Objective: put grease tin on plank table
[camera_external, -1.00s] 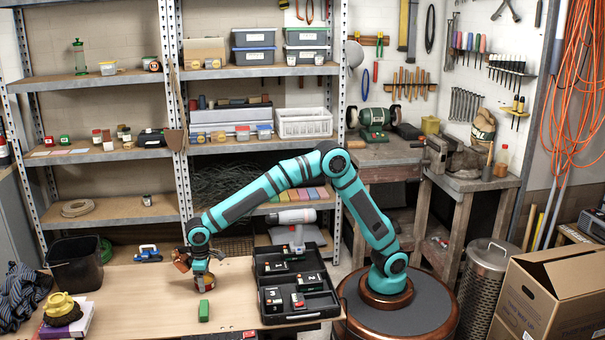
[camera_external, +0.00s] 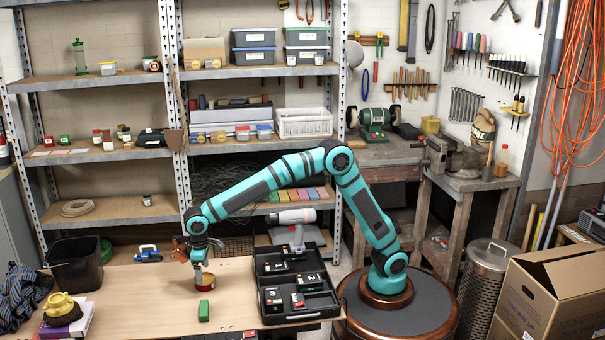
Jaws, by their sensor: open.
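A green block (camera_external: 204,310) stands in front of the tin. An open black case (camera_external: 318,301) with several small items lies to the right. A black bin (camera_external: 75,265), a blue-handled tool (camera_external: 148,254) and a yellow object on books (camera_external: 62,308) are to the left. The table's front middle is clear.

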